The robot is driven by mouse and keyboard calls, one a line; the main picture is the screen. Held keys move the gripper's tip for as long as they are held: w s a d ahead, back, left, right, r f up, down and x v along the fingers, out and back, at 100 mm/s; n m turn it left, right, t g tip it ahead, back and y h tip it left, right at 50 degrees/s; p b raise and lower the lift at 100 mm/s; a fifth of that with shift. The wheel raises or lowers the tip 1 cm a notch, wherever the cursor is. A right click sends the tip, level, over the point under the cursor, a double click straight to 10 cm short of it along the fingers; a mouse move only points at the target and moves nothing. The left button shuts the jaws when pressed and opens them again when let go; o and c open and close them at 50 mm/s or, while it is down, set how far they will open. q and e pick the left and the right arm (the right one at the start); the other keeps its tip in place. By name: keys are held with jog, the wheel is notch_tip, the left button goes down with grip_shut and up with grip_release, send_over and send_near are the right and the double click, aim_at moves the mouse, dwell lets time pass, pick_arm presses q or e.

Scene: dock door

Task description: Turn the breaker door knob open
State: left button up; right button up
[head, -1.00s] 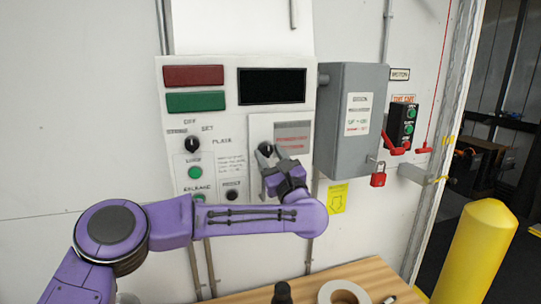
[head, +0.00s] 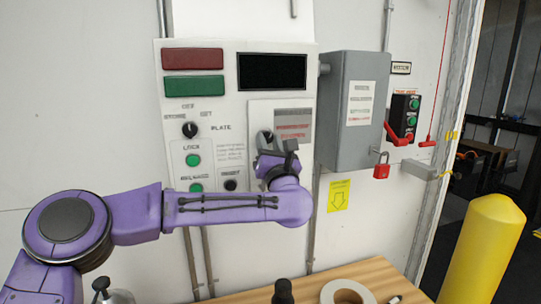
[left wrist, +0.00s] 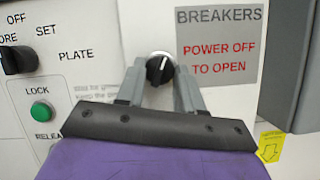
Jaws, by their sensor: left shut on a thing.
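The breaker door knob (left wrist: 160,68) is a round black knob with a white pointer mark, tilted slightly off upright in the left wrist view. It sits on the white breaker door (left wrist: 220,98), left of the grey sign (left wrist: 219,46) reading "BREAKERS POWER OFF TO OPEN". The door looks closed. My left gripper (left wrist: 160,78) is shut on the knob, one grey finger on each side. In the head view my left gripper (head: 267,143) partly hides the knob. My right gripper is not in view.
A selector switch (head: 190,129), green buttons and a black display (head: 272,72) are on the same panel. A grey box (head: 352,112) with a red padlock (head: 381,168) juts out on the right. A wooden table (head: 375,277) stands below.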

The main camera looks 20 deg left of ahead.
pick_arm(q)
jog(key=m, duration=0.1)
jog(key=m+h, duration=0.1)
jog(key=m, duration=0.1)
jog(key=shift+a+f+t+b, duration=0.15)
jog(key=shift+t+b, duration=0.15)
jog(key=shift+b, duration=0.1)
jog(key=shift+s+a+r+m+g+h+p, duration=0.15)
jog(key=shift+m+h+p, duration=0.8)
jog(key=shift+m, duration=1.4)
jog(key=shift+r+m+g+h+p, duration=0.2)
jog(key=shift+m+h+p, duration=0.35)
jog(key=shift+m+h, duration=1.25)
jog(key=shift+s+a+r+m+g+h+p, duration=0.15)
jog(key=shift+m+h+p, duration=0.5)
jog(key=shift+m, duration=2.2)
jog(key=o, duration=1)
jog(key=shift+o, duration=0.2)
jog(key=shift+w, duration=0.1)
